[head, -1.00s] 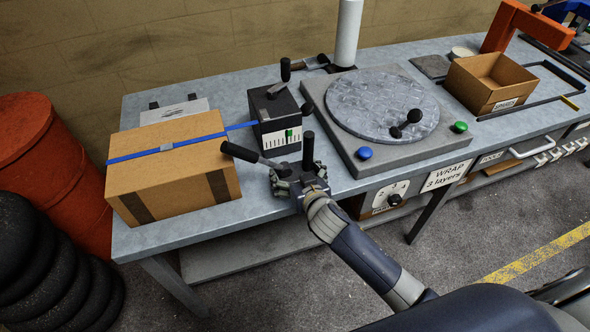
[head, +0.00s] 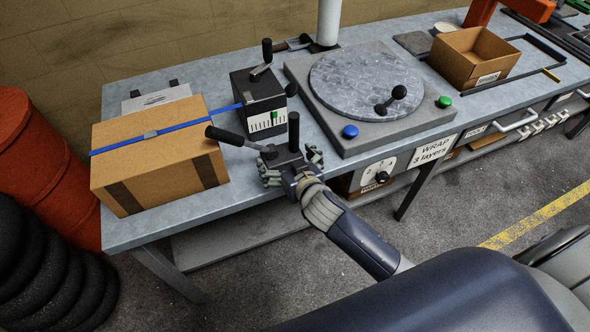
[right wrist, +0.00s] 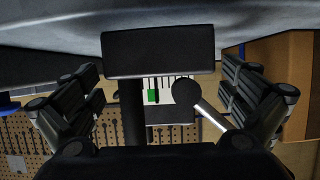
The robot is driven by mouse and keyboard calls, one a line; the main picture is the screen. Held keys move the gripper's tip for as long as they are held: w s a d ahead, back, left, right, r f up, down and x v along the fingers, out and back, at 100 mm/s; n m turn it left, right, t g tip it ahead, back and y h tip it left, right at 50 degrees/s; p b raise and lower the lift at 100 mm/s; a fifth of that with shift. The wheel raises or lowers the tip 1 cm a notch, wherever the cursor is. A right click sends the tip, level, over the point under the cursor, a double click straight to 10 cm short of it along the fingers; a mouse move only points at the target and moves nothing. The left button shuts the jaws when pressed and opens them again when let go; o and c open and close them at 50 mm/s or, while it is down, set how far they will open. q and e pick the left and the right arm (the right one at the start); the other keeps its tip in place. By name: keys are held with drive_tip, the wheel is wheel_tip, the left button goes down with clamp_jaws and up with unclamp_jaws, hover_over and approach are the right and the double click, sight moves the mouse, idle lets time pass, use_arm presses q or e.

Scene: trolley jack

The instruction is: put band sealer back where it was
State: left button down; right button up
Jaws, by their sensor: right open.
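The band sealer, a dark tool with a long black lever and an upright black handle (head: 293,132), is at the bench's front edge, in front of the scaled black box. In the right wrist view its dark block (right wrist: 158,54) lies between my fingers. My right gripper (head: 291,166) is open around the sealer, one finger on each side; it also shows in the right wrist view (right wrist: 162,90). I cannot tell whether a finger still touches it. The sealer's underside is hidden. My left gripper is not in view.
A blue-strapped carton (head: 158,160) stands left of the sealer. Behind it is the black box (head: 258,103) with a scale and green marker. A turntable (head: 365,82) and an open carton (head: 475,58) stand right. Bare bench (head: 240,190) shows beside the gripper.

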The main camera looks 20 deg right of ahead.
drive_tip(key=v, duration=0.9)
drive_tip(key=s+d+f+n+g, duration=0.15)
drive_tip(key=s+f, duration=0.25)
drive_tip(key=f, duration=0.7)
drive_tip(key=s+d+f+g, duration=0.1)
drive_tip(key=s+f+g, duration=0.2)
drive_tip(key=f, duration=0.8)
drive_tip(key=s+d+f+g, duration=0.15)
drive_tip(key=s+f, duration=0.25)
drive_tip(key=f, duration=0.7)
drive_tip(key=s+f+g, duration=0.2)
drive_tip(key=s+f, duration=0.3)
drive_tip(key=s, duration=0.4)
drive_tip(key=s+d+f+g, duration=0.1)
drive_tip(key=s+f+g, duration=0.1)
drive_tip(key=s+f, duration=0.4)
drive_tip(key=s+d+f+g, duration=0.1)
drive_tip(key=s+f, duration=0.5)
drive_tip(key=s, duration=0.7)
drive_tip(key=shift+s+f+g, duration=0.2)
drive_tip(key=shift+s+g, duration=0.2)
drive_tip(key=shift+g, duration=0.4)
